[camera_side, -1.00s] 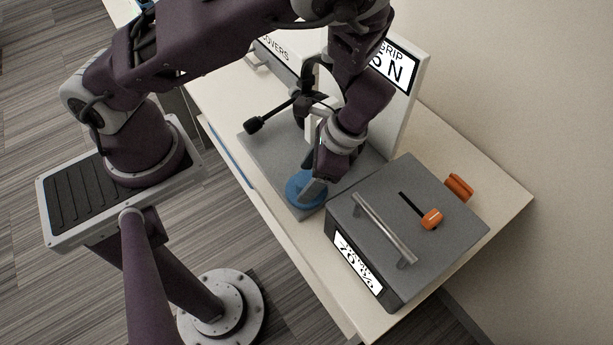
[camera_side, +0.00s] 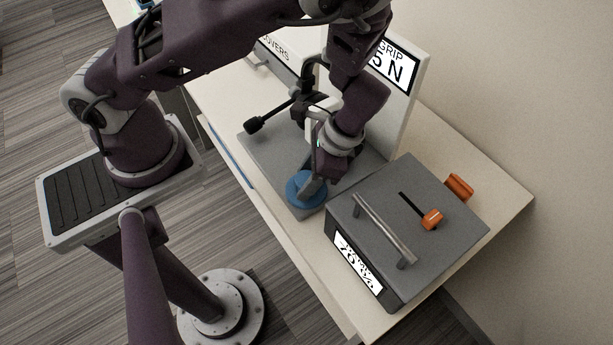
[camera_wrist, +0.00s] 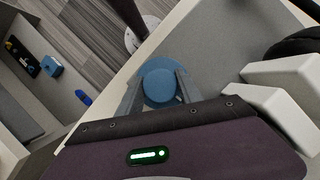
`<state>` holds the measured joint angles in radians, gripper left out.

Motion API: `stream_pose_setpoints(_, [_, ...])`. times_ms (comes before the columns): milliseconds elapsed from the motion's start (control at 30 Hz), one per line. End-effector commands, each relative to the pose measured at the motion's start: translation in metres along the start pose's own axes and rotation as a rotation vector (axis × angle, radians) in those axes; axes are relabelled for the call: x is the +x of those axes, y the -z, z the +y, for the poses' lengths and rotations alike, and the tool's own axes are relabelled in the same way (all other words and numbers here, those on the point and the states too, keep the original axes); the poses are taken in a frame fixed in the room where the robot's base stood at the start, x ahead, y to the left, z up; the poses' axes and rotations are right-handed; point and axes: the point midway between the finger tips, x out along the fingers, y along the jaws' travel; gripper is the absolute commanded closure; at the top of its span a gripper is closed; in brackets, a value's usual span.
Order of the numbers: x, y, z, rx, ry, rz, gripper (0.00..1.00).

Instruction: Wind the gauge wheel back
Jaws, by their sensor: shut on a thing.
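The gauge wheel is a blue round knob (camera_side: 299,191) on the front corner of a grey base plate. It also shows in the wrist view (camera_wrist: 159,77), between the two grey fingers. My gripper (camera_side: 309,186) points down at the wheel and is shut on it, one finger on each side. In the wrist view my gripper (camera_wrist: 158,90) frames the wheel from left and right. A white panel (camera_side: 400,75) behind the plate reads "GRIP" and a number ending in "5 N"; my arm hides part of it.
A grey box (camera_side: 420,190) with a bar handle (camera_side: 384,229), an orange slider (camera_side: 431,219) and a "70 %" label stands close to the right of the wheel. A black-ended lever (camera_side: 253,125) lies left of my gripper. An orange part (camera_side: 459,187) sits behind the box.

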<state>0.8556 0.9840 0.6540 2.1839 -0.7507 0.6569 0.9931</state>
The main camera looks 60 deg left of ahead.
Motion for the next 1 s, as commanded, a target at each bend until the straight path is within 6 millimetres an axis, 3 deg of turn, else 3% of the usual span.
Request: stream_pose_setpoints(1000, [-0.0012,0.0005,-0.0016,-0.844,-0.351,0.003,0.98])
